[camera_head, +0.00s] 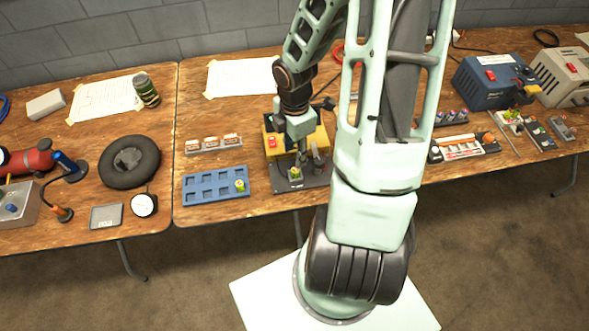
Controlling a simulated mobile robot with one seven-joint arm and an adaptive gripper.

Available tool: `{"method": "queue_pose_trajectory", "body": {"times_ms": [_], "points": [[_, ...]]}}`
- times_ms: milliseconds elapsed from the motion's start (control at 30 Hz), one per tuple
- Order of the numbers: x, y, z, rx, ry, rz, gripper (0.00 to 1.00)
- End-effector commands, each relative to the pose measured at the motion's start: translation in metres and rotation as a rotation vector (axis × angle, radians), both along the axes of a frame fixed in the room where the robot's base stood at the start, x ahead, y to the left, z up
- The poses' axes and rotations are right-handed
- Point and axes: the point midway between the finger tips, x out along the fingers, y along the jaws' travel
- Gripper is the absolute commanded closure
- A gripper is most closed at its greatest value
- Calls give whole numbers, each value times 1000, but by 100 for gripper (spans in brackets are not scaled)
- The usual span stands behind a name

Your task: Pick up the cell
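One small yellow-green cell (240,186) stands in the right end of the blue tray (196,188), in the front row. Another small yellow-green piece (295,173), which looks like a cell, is on the dark base of the yellow device (319,137). My gripper (304,165) points down over that dark base, close beside this second piece. Whether it touches the piece is too small to tell. The fingers are small and partly lost against the dark base, so their opening is unclear. The other pockets of the blue tray look empty.
A clear rack with orange-and-white items (214,144) lies behind the tray. A black ring (129,161) and a round gauge (144,204) are to the left. A blue charger box (488,82) stands at the right. My arm hides part of the table's middle.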

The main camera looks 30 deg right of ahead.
Motion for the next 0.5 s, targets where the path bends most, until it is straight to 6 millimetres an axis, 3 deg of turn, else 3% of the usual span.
{"method": "queue_pose_trajectory", "body": {"times_ms": [100, 367, 500], "points": [[0, 1, -23, 1, 1, 2, 64], [-1, 1, -43, -1, 1, 1, 64], [-4, 1, -66, -1, 2, 2, 64]]}}
